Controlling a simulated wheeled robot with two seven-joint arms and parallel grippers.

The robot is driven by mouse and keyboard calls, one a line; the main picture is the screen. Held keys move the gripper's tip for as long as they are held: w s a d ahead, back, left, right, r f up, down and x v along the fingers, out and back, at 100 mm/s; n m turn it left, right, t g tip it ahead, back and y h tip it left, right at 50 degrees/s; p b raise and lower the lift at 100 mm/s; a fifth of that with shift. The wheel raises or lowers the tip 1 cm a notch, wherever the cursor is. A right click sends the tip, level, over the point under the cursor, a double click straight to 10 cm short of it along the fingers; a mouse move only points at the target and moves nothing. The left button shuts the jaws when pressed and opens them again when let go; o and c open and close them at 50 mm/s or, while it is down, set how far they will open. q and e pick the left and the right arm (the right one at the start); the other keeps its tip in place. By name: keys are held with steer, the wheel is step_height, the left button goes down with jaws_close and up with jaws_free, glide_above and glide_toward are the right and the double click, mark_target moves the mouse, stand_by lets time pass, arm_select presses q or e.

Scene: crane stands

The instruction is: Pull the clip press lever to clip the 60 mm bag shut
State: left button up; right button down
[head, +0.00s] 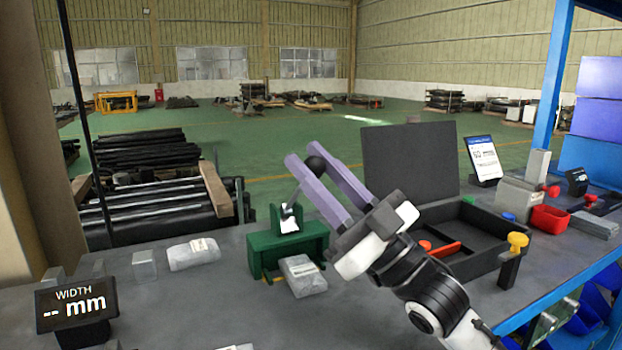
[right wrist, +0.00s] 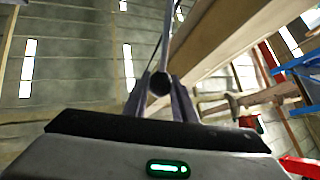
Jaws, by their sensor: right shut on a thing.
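The green clip press (head: 310,241) stands on the grey bench near the middle of the head view. Its thin lever rises to a black ball knob (head: 315,163). My right gripper (head: 309,158) has its two purple fingers around the knob and is shut on it. In the right wrist view the knob (right wrist: 160,84) sits between the fingers, with the rod running upward. A grey-white bag (head: 303,277) lies at the front of the press, touching or very close to it. Its width cannot be read. My left gripper is out of view.
Another bag (head: 194,254) lies left of the press. A display (head: 77,303) reads "WIDTH -- mm". An open black case (head: 410,160) stands behind my right arm. A yellow-knobbed post (head: 509,265) and a red bin (head: 549,218) are at the right.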

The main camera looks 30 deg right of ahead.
steer(key=shift+s+f+b, duration=0.3)
steer(key=shift+s+f, duration=0.1)
steer(key=shift+f, duration=0.2)
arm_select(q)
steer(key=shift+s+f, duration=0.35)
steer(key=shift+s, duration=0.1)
arm_select(e)
steer(key=shift+s+a+f, duration=0.1)
steer(key=shift+s+f, duration=0.15)
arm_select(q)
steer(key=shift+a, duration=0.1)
arm_select(e)
steer(key=c, duration=1.5)
jaws_free()
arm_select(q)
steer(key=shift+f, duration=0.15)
arm_select(e)
steer(key=shift+o, duration=0.2)
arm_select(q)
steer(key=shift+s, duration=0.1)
